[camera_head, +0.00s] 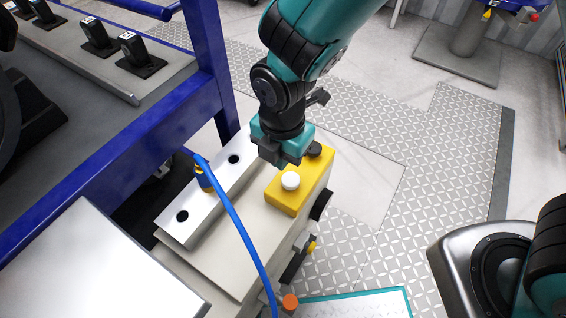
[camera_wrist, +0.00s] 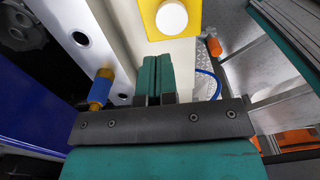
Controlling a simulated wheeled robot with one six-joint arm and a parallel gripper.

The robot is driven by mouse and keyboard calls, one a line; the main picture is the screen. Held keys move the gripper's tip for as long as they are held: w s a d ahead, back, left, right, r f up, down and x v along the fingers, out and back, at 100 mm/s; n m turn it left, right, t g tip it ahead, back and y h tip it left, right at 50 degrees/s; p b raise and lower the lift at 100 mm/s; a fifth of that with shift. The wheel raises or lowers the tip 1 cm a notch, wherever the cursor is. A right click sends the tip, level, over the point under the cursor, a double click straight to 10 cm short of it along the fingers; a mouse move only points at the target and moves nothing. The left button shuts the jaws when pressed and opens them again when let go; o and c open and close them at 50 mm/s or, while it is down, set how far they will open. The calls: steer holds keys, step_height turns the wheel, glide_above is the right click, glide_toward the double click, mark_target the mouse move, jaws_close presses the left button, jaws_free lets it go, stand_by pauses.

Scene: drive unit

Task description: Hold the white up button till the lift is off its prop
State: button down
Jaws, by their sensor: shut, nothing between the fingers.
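The white up button (camera_head: 290,181) is a round knob on a yellow control box (camera_head: 283,198), which sits on a beige cabinet. A dark round button (camera_head: 314,149) is at the box's far end. My gripper (camera_head: 280,163) is shut and empty, just behind and left of the white button in the head view. In the wrist view the shut teal fingers (camera_wrist: 155,72) point towards the yellow box (camera_wrist: 150,32), and the white button (camera_wrist: 172,17) shows clear beyond their tips. I cannot tell which part is the lift, and I cannot make out its prop.
A blue frame (camera_head: 213,60) carrying a grey top with black clamps stands at the left. A silver plate (camera_head: 200,215) with holes lies beside the yellow box. A blue hose (camera_head: 236,217) curves down in front. Patterned floor lies open at the right.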

step_height(320, 180, up, 7)
steer(key=shift+p, duration=0.45)
steer(key=shift+r, duration=0.1)
steer(key=s+d+r+m+y+p, duration=0.1)
steer(key=s+d+r+m+p, duration=0.2)
steer(key=r+m, duration=0.4)
steer(key=s+d+r+m+y+p, duration=0.1)
steer(key=s+d+r+m+p, duration=0.2)
steer(key=r+m, duration=0.4)
steer(key=s+d+r+m+y+p, duration=0.2)
steer(key=s+d+r+m+p, duration=0.2)
steer(key=r, duration=0.7)
steer(key=d+m+p, duration=0.1)
steer(key=d+m, duration=0.1)
steer(key=m, duration=0.1)
steer(key=shift+p, duration=0.35)
steer(key=shift+a, duration=0.15)
